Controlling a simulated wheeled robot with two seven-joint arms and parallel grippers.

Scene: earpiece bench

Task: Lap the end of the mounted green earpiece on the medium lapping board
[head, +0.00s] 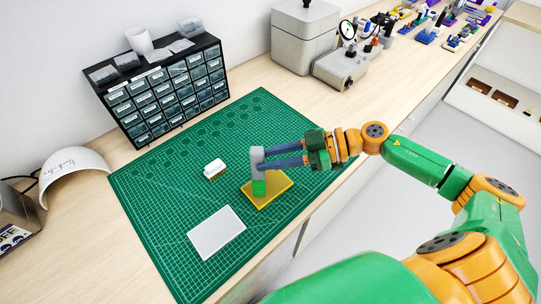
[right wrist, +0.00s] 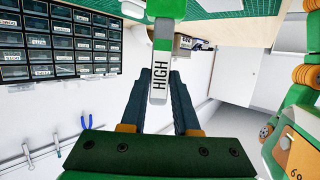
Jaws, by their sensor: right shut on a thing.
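My right gripper (head: 268,158) reaches in from the right, shut on an upright grey mount (head: 257,156). The mount also shows in the right wrist view (right wrist: 160,70), between the fingers, with a "HIGH" label. The green earpiece (head: 259,187) is at the mount's lower end, directly over the yellow board (head: 278,189) on the green mat. It seems to be at the board's surface, but I cannot tell touching from just above. A white board (head: 216,233) lies flat nearer the front. Neither board shows a readable grade. My left gripper is out of view.
A white brush (head: 214,168) lies on the green cutting mat (head: 160,190), left of the mount. A black drawer cabinet (head: 165,92) stands behind. A white curved shade (head: 75,170) is at left. Grey equipment (head: 342,66) stands at the back. The mat's left part is clear.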

